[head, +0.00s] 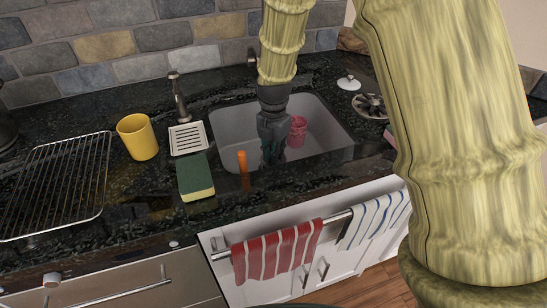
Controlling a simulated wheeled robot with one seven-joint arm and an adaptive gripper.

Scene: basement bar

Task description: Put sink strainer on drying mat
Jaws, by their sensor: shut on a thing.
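My gripper (271,152) points down inside the grey sink basin (227,125). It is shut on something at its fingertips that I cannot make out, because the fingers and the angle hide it. I cannot clearly pick out the sink strainer. A round metal piece with dark openings (371,106) lies on the counter right of the sink, but I cannot tell if it is a strainer. A white ridged rectangular piece (187,138) lies left of the sink. A pinkish edge (389,136) shows at the right, mostly hidden by my arm. I cannot tell which is the drying mat.
A pink cup (298,131) is in the sink, right of my gripper. An orange stick-like thing (243,170) is at the front rim. A green-yellow sponge (196,178), yellow cup (138,137), wire rack (57,187) and faucet (179,100) are to the left. Towels hang below.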

